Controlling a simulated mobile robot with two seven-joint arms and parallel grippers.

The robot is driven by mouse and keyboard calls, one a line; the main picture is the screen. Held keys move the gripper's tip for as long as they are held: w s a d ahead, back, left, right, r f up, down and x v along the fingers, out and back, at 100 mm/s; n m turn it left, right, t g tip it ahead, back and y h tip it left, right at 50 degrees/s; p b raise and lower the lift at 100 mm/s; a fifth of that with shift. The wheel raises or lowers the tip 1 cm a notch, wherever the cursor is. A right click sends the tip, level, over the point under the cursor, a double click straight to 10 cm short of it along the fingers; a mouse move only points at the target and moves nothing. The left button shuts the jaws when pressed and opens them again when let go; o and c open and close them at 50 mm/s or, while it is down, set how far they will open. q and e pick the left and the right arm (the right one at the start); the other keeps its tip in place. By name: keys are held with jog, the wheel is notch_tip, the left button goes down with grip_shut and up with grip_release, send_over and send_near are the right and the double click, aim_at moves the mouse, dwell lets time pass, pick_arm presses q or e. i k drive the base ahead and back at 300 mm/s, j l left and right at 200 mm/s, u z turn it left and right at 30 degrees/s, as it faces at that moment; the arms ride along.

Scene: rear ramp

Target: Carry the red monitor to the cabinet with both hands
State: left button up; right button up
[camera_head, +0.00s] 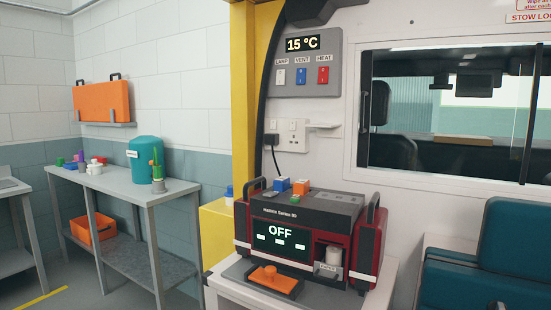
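The red monitor (304,238) stands upright on a white-edged stand (233,287) with a grey top, right of the picture's middle. Its screen reads OFF. A dark carrying handle (373,206) rises at its right side and another (252,187) at its left. Blue and orange blocks (291,185) sit on its top, and a white roll shows in its front. An orange-handled paddle (273,279) lies in front of it. A yellow cabinet-like unit (214,235) stands to its left; I cannot tell whether it is the task's cabinet. Neither gripper can be made out.
A grey bench (137,184) at the left holds a teal container (145,158) and small items, with an orange bin (92,227) on its lower shelf. A teal seat (487,262) stands close at the right. Floor shows between bench and stand.

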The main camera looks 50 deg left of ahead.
aim_at(278, 232)
jog(key=j+z, duration=0.15)
jog(key=z, duration=0.2)
jog(key=j+z, duration=0.15)
jog(key=z, duration=0.2)
jog(key=j+z, duration=0.15)
jog(key=z, duration=0.2)
jog(key=k+j+z, duration=0.2)
jog(key=j, duration=0.2)
jog(key=k+j+z, duration=0.25)
jog(key=j, duration=0.15)
jog(key=k+j, duration=0.1)
jog(key=j, duration=0.2)
jog(key=k+j, duration=0.1)
jog(key=j, duration=0.15)
jog(key=k+j, duration=0.1)
jog(key=j, duration=0.2)
jog(key=z, duration=0.05)
